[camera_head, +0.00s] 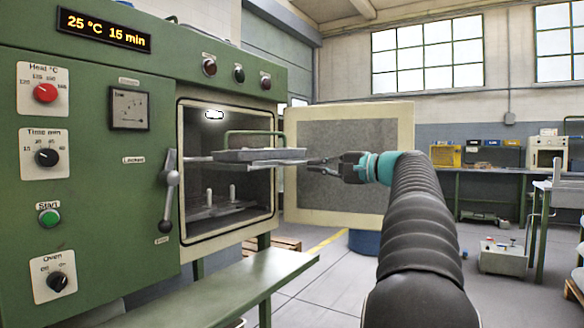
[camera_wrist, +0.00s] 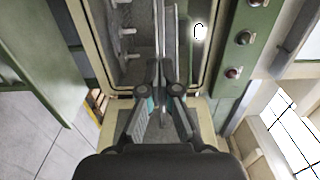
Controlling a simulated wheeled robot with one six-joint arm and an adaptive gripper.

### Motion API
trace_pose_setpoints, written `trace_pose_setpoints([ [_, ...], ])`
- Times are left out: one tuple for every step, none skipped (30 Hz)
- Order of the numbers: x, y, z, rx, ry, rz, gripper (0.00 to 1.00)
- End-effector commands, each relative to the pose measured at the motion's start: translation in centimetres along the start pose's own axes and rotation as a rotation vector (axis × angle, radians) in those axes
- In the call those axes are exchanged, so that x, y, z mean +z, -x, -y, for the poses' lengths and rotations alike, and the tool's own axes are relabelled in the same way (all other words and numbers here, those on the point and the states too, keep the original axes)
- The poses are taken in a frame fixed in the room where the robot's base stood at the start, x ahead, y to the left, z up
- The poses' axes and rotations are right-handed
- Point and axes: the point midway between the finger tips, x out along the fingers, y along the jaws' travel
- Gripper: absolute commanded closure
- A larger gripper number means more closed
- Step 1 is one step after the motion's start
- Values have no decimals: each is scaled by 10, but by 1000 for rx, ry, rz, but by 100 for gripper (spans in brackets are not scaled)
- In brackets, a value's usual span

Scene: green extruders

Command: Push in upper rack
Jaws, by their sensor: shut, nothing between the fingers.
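The upper rack (camera_head: 285,163) is a thin grey shelf in the upper part of the open oven chamber. It sticks out past the front opening and carries a shallow grey tray (camera_head: 258,155). My gripper (camera_head: 312,163) is shut and empty, level with the rack's protruding end. Its tips are close to that end; I cannot tell whether they touch. In the wrist view my gripper's tips (camera_wrist: 163,90) line up with the rack seen nearly edge-on (camera_wrist: 161,45).
The oven door (camera_head: 355,165) stands wide open behind my gripper. A lower rack (camera_head: 222,211) with white pegs sits inside the chamber. A locking lever (camera_head: 170,190) is at the opening's left edge. A green bench (camera_head: 215,290) runs below.

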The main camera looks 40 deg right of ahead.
Motion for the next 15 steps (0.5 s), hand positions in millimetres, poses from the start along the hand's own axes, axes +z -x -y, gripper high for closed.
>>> trace_pose_setpoints([
  [0,-7,0,0,-1,2,100],
  [1,-12,0,1,-1,3,100],
  [1,-18,0,1,-1,5,100],
  [1,-24,0,1,-1,4,100],
  [1,-29,0,1,-1,4,100],
  [2,-37,0,1,-1,5,100],
  [2,-42,0,2,-1,4,100],
  [2,-48,0,2,-1,4,100],
  [2,-56,0,3,-1,5,100],
  [1,-61,0,2,-1,4,100],
  [2,-67,0,2,-1,5,100],
  [2,-75,0,2,-1,4,100],
  [1,-80,0,2,-1,3,100],
  [2,-86,0,2,0,5,100],
  [2,-92,0,2,0,4,100],
])
